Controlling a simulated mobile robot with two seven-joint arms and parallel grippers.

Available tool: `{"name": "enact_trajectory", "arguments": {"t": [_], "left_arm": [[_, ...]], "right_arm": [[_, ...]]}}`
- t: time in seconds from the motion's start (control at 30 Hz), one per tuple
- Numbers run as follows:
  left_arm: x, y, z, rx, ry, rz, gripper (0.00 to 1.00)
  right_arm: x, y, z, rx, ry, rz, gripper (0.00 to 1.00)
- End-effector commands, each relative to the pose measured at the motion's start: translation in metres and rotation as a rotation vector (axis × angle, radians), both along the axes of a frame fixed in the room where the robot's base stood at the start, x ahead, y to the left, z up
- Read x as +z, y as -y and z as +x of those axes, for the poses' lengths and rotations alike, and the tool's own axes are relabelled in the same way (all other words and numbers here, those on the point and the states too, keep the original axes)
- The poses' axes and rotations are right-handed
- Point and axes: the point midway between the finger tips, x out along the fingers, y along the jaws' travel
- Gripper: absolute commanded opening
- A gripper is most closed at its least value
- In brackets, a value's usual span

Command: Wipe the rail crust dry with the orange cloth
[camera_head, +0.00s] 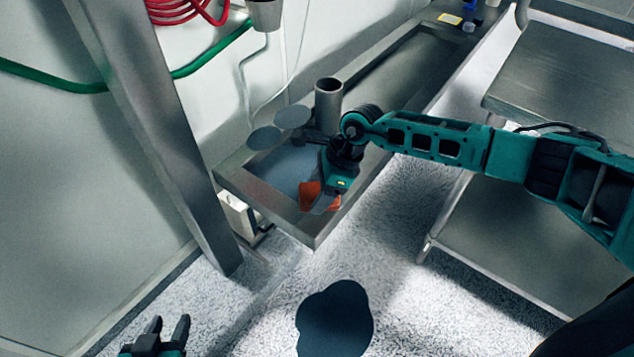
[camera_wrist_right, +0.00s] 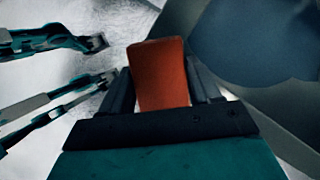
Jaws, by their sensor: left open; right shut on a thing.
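The orange cloth (camera_head: 309,193) is in my right gripper (camera_head: 326,192), over the near end of the long metal trough. In the right wrist view the cloth (camera_wrist_right: 158,75) stands up between the two fingers, and my right gripper (camera_wrist_right: 160,90) is shut on it. The trough's rail (camera_head: 290,232) runs around its rim. I cannot make out a distinct crust on it, and whether the cloth touches the rail is unclear. My left gripper (camera_head: 166,335) is open and empty, low at the bottom left of the head view, apart from the trough.
A dark puddle-like patch (camera_head: 335,318) lies on the speckled floor. A grey cylinder (camera_head: 328,105) and grey discs (camera_head: 292,116) are at the trough's left side. A metal post (camera_head: 150,130) stands left. A steel table (camera_head: 560,80) is at right. Red and green hoses hang on the wall.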

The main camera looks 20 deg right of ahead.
Motion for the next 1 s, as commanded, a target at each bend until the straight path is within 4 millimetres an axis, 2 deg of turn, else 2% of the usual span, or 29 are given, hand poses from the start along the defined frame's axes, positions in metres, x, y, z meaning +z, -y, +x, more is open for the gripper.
{"name": "enact_trajectory", "arguments": {"t": [0.1, 0.23, 1.0], "left_arm": [[0.006, -0.002, -0.002, 0.008, -0.003, -0.001, 0.43], [0.008, -0.003, -0.003, 0.013, 0.001, -0.001, 0.43], [0.005, -0.001, -0.005, 0.007, -0.009, -0.001, 0.43]], "right_arm": [[0.014, 0.002, 0.004, -0.003, 0.003, 0.0, 0.34], [0.02, 0.004, 0.005, -0.004, 0.002, 0.001, 0.34], [0.02, 0.004, 0.006, -0.005, 0.001, 0.001, 0.34]]}}
